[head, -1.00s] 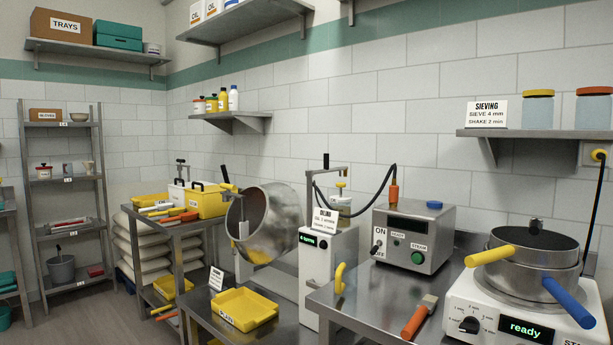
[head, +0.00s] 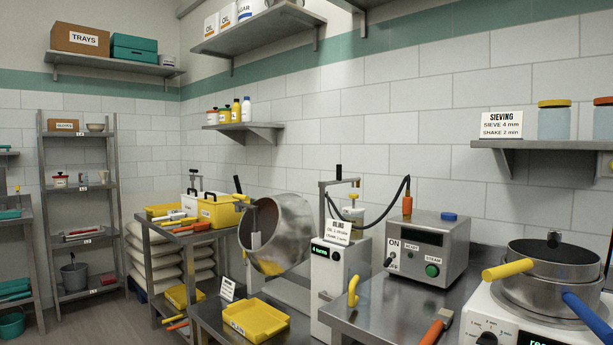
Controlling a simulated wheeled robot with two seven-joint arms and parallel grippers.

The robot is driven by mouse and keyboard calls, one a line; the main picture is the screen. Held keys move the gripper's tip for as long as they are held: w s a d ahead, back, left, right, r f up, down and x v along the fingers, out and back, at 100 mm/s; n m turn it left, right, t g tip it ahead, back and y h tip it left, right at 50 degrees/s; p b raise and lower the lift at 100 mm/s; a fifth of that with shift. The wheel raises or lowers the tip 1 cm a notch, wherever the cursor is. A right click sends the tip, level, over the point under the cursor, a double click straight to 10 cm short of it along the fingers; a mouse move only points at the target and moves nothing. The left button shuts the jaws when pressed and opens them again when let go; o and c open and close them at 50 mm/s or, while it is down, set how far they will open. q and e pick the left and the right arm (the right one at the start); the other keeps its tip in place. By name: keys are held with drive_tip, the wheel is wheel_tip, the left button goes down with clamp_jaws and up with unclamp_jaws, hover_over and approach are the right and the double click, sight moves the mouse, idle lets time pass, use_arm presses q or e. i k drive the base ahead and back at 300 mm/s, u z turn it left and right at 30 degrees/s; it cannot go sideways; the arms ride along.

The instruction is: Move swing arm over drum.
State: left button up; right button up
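The steel drum (head: 286,232) is a tilted, rounded pan in the middle of the head view. Its open mouth faces left and toward me. What looks like the swing arm (head: 338,182) is a grey bar with a black upright knob on a post, just right of the drum. It sits above the white oiling unit and appears beside the drum, not over it. Neither of my grippers is in view.
A black hose (head: 385,203) arcs from the post area to the steam box (head: 428,245). An oiling sign (head: 339,232) leans on the white unit. A yellow tray (head: 256,319) lies in front of the drum. Sieves (head: 550,275) stand at the right. Floor shows at lower left.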

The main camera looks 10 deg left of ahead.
sight(321, 184)
drive_tip(key=u, duration=1.2)
drive_tip(key=i, duration=3.4)
drive_tip(key=z, duration=3.55)
